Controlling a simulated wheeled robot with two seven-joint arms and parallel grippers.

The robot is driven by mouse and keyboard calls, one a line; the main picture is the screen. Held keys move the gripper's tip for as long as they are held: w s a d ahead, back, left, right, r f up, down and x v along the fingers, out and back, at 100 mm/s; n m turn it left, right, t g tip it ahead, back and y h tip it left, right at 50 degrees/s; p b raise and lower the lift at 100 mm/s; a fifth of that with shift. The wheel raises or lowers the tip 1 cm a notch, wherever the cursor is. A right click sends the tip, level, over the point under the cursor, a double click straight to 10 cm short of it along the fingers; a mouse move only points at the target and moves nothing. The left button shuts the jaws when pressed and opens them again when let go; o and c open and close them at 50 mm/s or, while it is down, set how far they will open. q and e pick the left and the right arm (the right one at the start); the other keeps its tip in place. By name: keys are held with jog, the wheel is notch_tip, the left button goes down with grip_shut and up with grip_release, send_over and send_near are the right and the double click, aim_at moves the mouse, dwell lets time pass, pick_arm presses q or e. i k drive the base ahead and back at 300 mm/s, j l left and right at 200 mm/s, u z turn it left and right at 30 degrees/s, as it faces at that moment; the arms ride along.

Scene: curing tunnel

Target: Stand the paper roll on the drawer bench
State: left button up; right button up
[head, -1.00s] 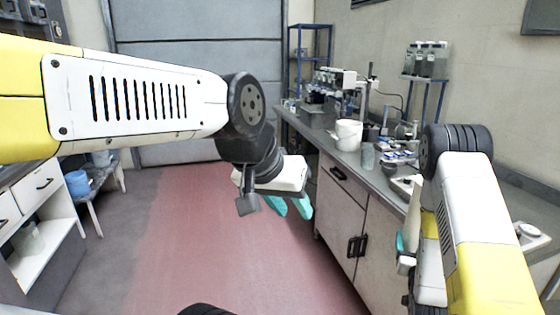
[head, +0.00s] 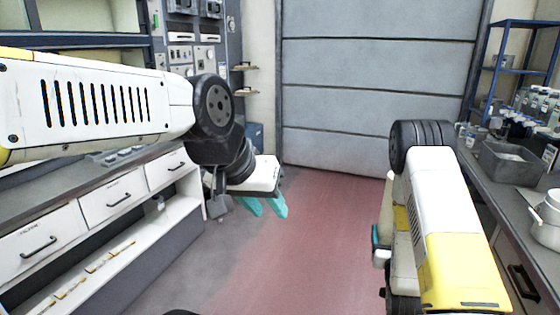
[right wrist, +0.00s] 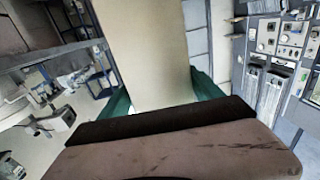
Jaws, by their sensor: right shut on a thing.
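The paper roll (right wrist: 145,50) is a plain cream cylinder that fills the upper middle of the right wrist view. My right gripper (right wrist: 155,95) is shut on it, with a teal finger on each side. In the head view, my right arm hides most of that gripper; a teal finger edge (head: 376,238) shows at its left. A drawer bench (head: 112,200) with white drawers and a grey top runs along the left. My left gripper (head: 265,207) hangs to the right of this bench, its two teal fingers apart and empty.
My left arm covers part of the drawer bench's top. A grey shuttered door (head: 375,90) stands at the end of the clear red floor (head: 310,250). The right bench carries a grey bin (head: 508,162) and a white pot (head: 546,218). A control cabinet (head: 200,55) stands at back left.

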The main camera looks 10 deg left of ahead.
aim_at(46, 191)
jog(key=i+j+u, duration=0.1)
jog(key=i+u, duration=0.5)
jog(key=u, duration=0.25)
jog(key=i+u, duration=0.4)
jog(key=i+l+u, duration=0.2)
jog(key=u, duration=0.25)
